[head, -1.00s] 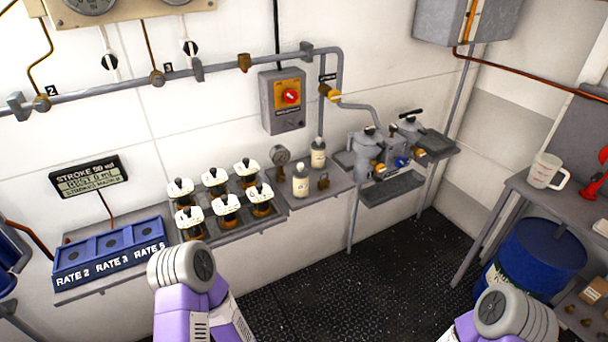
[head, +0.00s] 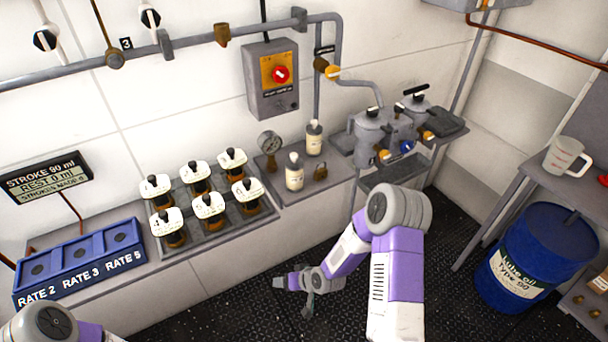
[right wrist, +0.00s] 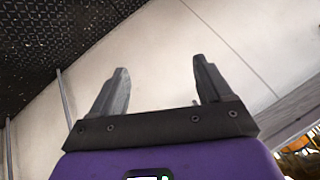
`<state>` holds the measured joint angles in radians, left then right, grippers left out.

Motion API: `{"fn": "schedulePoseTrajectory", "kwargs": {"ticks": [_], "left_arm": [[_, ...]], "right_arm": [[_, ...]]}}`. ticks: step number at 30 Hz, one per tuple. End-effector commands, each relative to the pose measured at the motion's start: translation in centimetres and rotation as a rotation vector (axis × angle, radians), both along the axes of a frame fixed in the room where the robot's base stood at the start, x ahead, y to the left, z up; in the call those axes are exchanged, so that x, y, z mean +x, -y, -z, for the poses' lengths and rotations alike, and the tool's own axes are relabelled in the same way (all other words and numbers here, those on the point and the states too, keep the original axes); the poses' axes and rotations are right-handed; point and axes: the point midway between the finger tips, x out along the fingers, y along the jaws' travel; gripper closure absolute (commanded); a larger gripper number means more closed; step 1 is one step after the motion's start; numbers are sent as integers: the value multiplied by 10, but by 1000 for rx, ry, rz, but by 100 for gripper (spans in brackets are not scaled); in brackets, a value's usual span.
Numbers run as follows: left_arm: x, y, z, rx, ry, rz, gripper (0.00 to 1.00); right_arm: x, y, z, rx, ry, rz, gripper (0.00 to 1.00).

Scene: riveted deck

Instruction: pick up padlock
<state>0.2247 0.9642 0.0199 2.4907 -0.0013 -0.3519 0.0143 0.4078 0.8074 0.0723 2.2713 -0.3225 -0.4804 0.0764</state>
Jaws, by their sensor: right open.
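The padlock (head: 320,171) is a small brass-brown lock on the grey wall shelf, right of a white bottle (head: 294,172) and below a second bottle (head: 313,138). My right gripper (right wrist: 160,82) is open and empty in the right wrist view, its two grey fingers apart in front of the pale wall. In the head view, the right arm bends down so that its hand is low over the dark floor, below the shelf edge and apart from the padlock. The padlock is not visible in the right wrist view. Only part of my left arm shows at the lower left; its gripper is out of view.
A pressure gauge (head: 270,143) stands left of the bottles. Several white-topped jars stand in a tray (head: 222,230) further left. Grey pump canisters (head: 368,140) stand right of the padlock. A blue drum (head: 540,255) stands at the right. The shelf's front edge is near.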

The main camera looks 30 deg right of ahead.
Motion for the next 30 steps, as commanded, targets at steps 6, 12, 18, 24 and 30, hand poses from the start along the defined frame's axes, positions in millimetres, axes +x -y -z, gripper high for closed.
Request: {"fn": "schedulePoseTrajectory", "kwargs": {"ticks": [6,12,18,24,30], "left_arm": [[0,0,36,0,-1,0,57],[0,0,48,0,-1,0,57],[0,0,52,0,0,0,57],[0,0,59,0,0,0,57],[0,0,66,0,0,0,57]], "right_arm": [[126,153,-103,-216,564,49,21],[146,223,-178,-376,800,15,21],[162,231,-190,-406,840,1,21],[185,226,-186,-405,838,0,21],[213,221,-181,-404,836,1,21]]}}
